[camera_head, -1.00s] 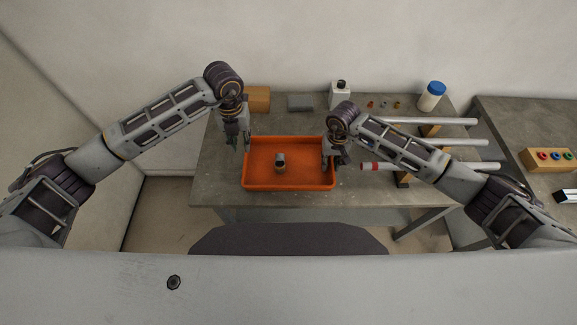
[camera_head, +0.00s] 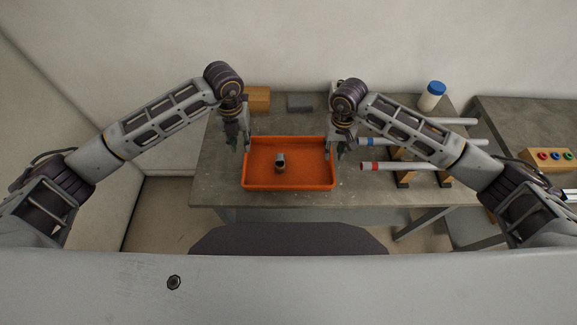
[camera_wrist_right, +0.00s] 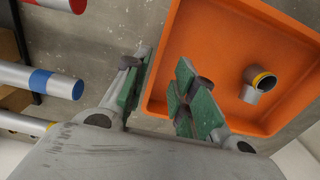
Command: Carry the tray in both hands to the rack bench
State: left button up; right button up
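The orange tray (camera_head: 262,184) sits on the grey workbench, also seen in the right wrist view (camera_wrist_right: 222,22). Inside it stands a small grey pipe fitting with a yellow ring (camera_head: 280,162), also in the right wrist view (camera_wrist_right: 260,81). My left gripper (camera_head: 239,144) is at the tray's left wall near its back corner, fingers apart; its contact with the wall is too small to tell. My right gripper (camera_head: 335,150) is at the right wall. In the right wrist view its green-padded fingers (camera_wrist_right: 160,90) are open, one outside the wall and one over the inside.
Pipes with red (camera_head: 369,166) and blue (camera_head: 366,141) bands lie on supports close right of my right gripper. A wooden block (camera_head: 258,98), grey block (camera_head: 300,102) and blue-capped bottle (camera_head: 432,96) stand behind. Another bench (camera_head: 500,115) stands at right, holding a box with coloured rings (camera_head: 549,159).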

jog(key=shift+r, duration=2.3)
jog(key=shift+s, duration=0.1)
